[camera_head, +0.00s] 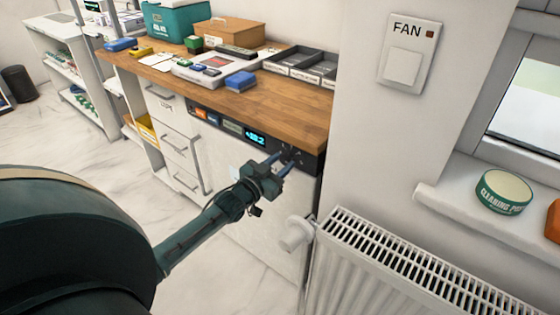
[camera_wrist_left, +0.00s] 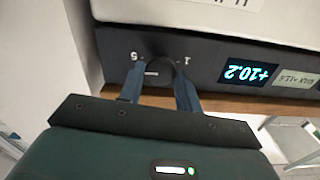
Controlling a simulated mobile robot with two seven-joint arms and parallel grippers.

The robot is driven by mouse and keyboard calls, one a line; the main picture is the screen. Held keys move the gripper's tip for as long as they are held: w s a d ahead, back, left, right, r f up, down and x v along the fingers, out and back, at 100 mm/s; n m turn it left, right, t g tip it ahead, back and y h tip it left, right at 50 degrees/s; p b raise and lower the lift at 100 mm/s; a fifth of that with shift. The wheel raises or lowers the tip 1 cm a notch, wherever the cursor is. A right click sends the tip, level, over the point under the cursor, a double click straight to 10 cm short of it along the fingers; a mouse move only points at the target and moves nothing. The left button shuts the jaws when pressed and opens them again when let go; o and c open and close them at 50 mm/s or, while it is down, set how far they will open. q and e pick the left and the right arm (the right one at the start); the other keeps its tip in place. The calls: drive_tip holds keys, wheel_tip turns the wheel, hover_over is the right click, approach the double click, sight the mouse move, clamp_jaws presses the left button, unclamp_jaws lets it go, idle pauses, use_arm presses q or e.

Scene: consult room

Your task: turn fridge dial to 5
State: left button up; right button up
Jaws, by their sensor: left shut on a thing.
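The fridge's dark control panel (camera_head: 225,127) runs under the wooden worktop, with a lit display (camera_head: 256,137). In the left wrist view the display (camera_wrist_left: 249,73) appears upside down and reads +10.2. The dark dial (camera_wrist_left: 160,70) is in the left wrist view, with the printed marks 5 and 1 on either side of it. My left gripper (camera_head: 283,157) reaches the right end of the panel. Its two blue fingers (camera_wrist_left: 158,84) are shut on the dial, one on each side. My right gripper is out of view.
The worktop (camera_head: 300,99) overhangs the panel closely, with trays and boxes on it. A white radiator (camera_head: 390,270) with a valve knob (camera_head: 295,234) stands to the right, close to my left gripper. Drawers (camera_head: 180,150) are on the left; open floor lies in front.

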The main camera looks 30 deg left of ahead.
use_arm(q)
drive_tip(key=shift+m, duration=1.2)
drive_tip(key=o, duration=1)
drive_tip(key=shift+c, duration=0.2)
drive_tip(key=s+a+p, duration=0.1)
drive_tip(key=s, duration=1.2)
drive_tip(key=shift+s+d, duration=0.1)
